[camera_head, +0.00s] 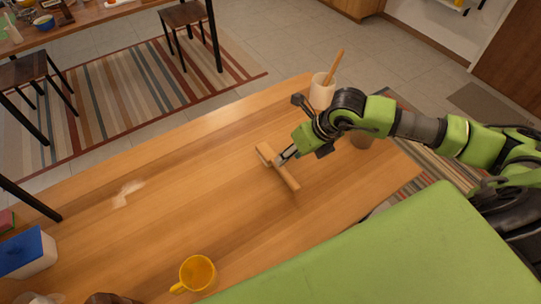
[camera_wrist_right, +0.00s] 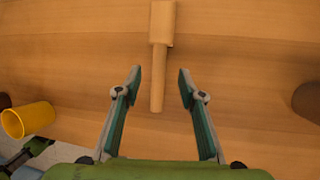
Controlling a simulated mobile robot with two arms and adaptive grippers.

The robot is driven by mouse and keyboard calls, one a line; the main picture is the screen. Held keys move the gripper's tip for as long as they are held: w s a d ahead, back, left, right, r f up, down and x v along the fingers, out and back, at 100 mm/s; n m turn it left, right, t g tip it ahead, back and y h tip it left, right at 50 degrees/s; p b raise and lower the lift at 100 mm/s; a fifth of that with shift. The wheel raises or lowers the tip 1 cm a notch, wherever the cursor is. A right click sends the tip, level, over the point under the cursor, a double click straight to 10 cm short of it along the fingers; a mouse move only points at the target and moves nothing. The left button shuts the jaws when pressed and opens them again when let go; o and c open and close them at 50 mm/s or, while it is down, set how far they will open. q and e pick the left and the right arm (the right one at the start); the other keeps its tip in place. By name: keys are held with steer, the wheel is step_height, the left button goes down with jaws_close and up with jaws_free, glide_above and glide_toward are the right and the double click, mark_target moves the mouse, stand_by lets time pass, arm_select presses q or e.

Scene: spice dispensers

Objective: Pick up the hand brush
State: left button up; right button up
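The wooden hand brush (camera_head: 285,176) lies on the wooden table, right of its middle in the head view. In the right wrist view its wider head (camera_wrist_right: 162,22) is at the top and its handle (camera_wrist_right: 158,85) points down toward my gripper. My right gripper (camera_head: 281,159) is at the brush in the head view and hides part of it. In the wrist view my right gripper (camera_wrist_right: 160,78) is open, with the handle showing between its two fingers. I cannot tell the height of the fingers above the handle.
On the table (camera_head: 215,175) are a yellow mug (camera_head: 197,272), a white box with a blue lid (camera_head: 25,250), a pale powder patch (camera_head: 128,192), a cup holding a wooden utensil (camera_head: 321,95) and a brown object (camera_head: 362,141). Room around the brush is clear.

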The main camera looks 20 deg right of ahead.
mark_target(279, 169)
steer(key=shift+x, duration=1.05)
steer(key=shift+w+a+f+p, duration=0.15)
steer(key=shift+w+f+p, duration=0.15)
steer(key=shift+p, duration=0.1)
steer(key=p+x, duration=0.1)
steer(key=x, duration=0.2)
steer(key=shift+w+f, duration=0.1)
steer(key=shift+w, duration=0.15)
steer(key=shift+w+a+f, duration=0.2)
steer(key=shift+w+f, duration=0.05)
steer(key=shift+f, duration=0.35)
jaws_close()
